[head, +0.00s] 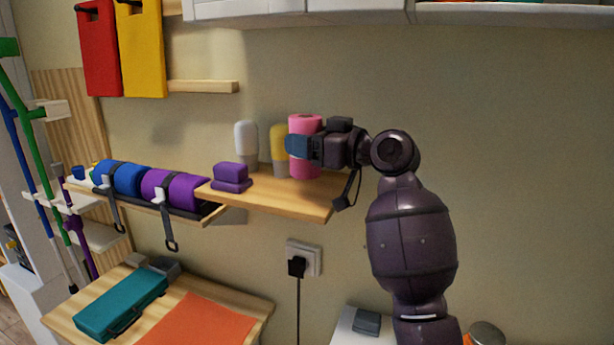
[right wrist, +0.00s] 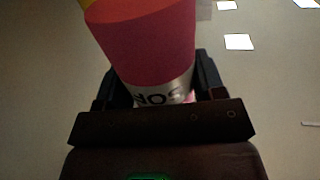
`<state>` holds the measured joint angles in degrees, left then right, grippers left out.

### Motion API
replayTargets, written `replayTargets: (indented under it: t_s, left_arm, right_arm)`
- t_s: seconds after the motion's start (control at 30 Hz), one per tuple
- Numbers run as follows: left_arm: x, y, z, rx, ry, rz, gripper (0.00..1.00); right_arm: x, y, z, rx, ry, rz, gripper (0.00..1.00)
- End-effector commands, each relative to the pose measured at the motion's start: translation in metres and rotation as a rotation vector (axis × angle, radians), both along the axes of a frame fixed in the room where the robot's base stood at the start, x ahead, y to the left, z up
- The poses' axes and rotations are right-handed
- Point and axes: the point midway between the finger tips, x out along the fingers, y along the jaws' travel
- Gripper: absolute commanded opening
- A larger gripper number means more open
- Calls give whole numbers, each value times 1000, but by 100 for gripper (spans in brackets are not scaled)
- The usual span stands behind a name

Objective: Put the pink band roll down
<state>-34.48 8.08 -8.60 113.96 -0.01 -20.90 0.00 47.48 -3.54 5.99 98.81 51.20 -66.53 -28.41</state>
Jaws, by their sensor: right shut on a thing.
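The pink band roll (head: 304,125) stands upright at the right part of the wooden wall shelf (head: 290,195). My right gripper (head: 298,147) is shut around its middle, reaching in from the right. In the head view the roll's lower end is at the shelf top; I cannot tell whether it touches. In the right wrist view the roll (right wrist: 145,45) sits between the two fingers, with a silver lettered label near the palm. My left gripper is not in view.
A yellow-topped bottle (head: 278,142) stands close left of the roll. A white-topped bottle (head: 246,140) and purple blocks (head: 231,173) are further left. Blue and purple rolls (head: 170,190) lie on a strapped rack. A teal case (head: 120,304) lies on the lower table.

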Motion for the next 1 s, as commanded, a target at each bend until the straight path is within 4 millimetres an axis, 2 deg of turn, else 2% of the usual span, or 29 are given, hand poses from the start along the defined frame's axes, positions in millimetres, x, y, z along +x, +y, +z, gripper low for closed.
replayTargets:
  t_s: [0.27,0.53,0.97,1.0]
  left_arm:
    - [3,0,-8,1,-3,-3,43]
    - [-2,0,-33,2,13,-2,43]
    - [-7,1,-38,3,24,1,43]
    - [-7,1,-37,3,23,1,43]
  right_arm:
    - [0,0,-13,1,-3,0,30]
    - [0,0,-45,2,0,-1,30]
    - [0,0,-48,1,-3,-1,30]
    - [0,0,-49,-1,-1,-1,66]
